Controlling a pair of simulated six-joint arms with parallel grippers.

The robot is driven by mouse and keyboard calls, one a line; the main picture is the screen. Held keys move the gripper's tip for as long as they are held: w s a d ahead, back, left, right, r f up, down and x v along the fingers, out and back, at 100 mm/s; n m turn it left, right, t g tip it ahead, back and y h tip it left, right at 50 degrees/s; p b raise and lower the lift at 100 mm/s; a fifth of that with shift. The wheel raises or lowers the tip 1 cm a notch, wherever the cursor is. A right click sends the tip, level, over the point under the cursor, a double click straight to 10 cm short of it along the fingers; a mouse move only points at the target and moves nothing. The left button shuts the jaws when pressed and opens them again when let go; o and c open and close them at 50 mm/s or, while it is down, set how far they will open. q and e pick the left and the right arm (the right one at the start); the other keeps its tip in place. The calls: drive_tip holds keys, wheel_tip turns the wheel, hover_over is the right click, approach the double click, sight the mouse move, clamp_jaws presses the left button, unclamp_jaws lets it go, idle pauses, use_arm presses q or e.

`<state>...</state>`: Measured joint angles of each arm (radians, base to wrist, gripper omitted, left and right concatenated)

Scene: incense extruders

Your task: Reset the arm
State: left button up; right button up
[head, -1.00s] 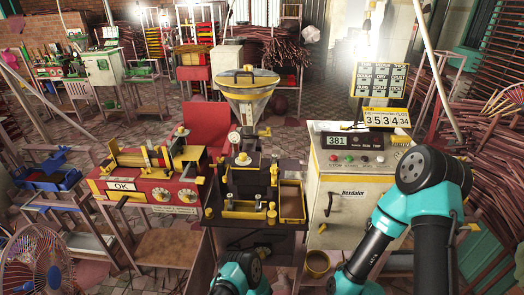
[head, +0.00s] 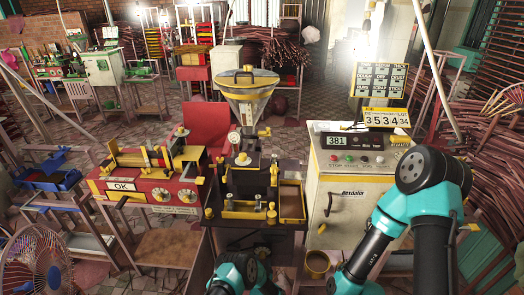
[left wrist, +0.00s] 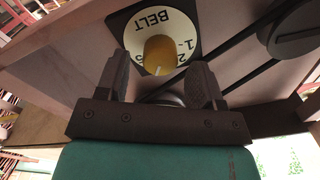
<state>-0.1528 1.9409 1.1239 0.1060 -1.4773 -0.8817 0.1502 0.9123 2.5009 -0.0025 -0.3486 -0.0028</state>
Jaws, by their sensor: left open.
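In the left wrist view my left gripper (left wrist: 160,70) is open, its two dark fingers apart. A yellow knob (left wrist: 158,52) on a white dial marked BELT (left wrist: 158,22) shows between the fingertips. The fingers look clear of the knob; I cannot tell how far off it is. In the head view my left arm shows at the bottom centre, below the front of the dark extruder (head: 248,180) with its funnel hopper (head: 247,88). The left fingers are hidden there. My right arm stands at the right, its gripper out of the picture.
A red machine with an OK plate (head: 122,186) stands left of the extruder. A cream control cabinet (head: 345,190) reading 381 stands right of it, with a yellow ring-shaped object (head: 318,263) low in front. A dark round pulley (left wrist: 296,30) sits beside the dial.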

use_arm(q)
drive_tip(key=shift+s, duration=0.15)
drive_tip(key=s, duration=1.4)
drive_tip(key=w, duration=1.6)
drive_tip(key=shift+w, duration=0.5)
drive_tip(key=shift+n, duration=3.2)
drive_tip(key=shift+c, duration=0.2)
